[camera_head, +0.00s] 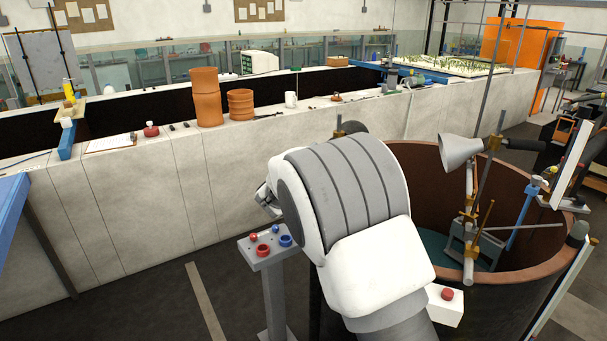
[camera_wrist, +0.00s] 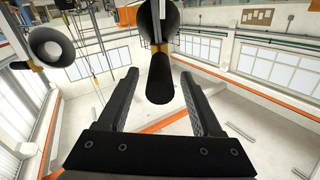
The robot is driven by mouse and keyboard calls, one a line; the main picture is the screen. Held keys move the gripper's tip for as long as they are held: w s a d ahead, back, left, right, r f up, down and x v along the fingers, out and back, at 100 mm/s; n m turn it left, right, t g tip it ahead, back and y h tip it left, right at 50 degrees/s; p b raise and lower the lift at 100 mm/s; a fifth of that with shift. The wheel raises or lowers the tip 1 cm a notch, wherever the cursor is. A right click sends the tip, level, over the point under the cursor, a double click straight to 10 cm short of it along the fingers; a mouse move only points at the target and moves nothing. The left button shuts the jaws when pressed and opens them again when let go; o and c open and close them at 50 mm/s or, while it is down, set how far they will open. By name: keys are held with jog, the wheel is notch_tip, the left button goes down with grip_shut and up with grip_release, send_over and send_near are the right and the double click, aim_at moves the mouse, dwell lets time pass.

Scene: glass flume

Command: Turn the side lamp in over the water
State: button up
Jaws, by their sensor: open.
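In the head view a pale cone-shaped lamp (camera_head: 460,152) hangs from a clamp stand at the round brown tank (camera_head: 545,275). A little teal, perhaps the water, shows inside the tank. In the wrist view one lamp shade (camera_wrist: 52,46) is at upper left. Another dark shade (camera_wrist: 157,14) is at top centre, with a dark rounded grip (camera_wrist: 160,80) below it. My gripper (camera_wrist: 158,74) is open, its fingers on either side of this grip in the picture; contact cannot be told. I cannot match these lamps surely between views. My arm hides the gripper's fingers in the head view.
A grey post with red and blue buttons (camera_head: 267,252) stands left of my arm. The long pale flume wall (camera_head: 120,200) runs behind, with terracotta pots (camera_head: 206,97) on it. Clamps and rods (camera_head: 485,200) crowd the tank's right side. Floor at lower left is clear.

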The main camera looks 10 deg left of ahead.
jog(key=b+v, duration=0.2)
jog(key=v, duration=1.1)
jog(key=shift+s, duration=0.3)
jog(key=shift+r, duration=0.1)
jog(key=s+d+r+n+g+y, duration=0.35)
jog(key=d+r+y, duration=0.25)
jog(key=d+y, duration=0.25)
jog(key=s+d+f+g+h, duration=0.1)
jog(key=s+d+f+g, duration=0.1)
jog(key=s+d, duration=0.4)
jog(key=s+d+f+n+g+h, duration=0.1)
jog(key=s+d+f+g, duration=0.2)
jog(key=s, duration=0.9)
jog(key=s+d+f+n+g+h, duration=0.1)
jog(key=s+d+f+g, duration=0.2)
jog(key=s+d+f, duration=0.2)
jog(key=s+d, duration=0.3)
jog(key=s, duration=0.2)
jog(key=shift+d+f, duration=0.2)
jog(key=shift+d, duration=0.15)
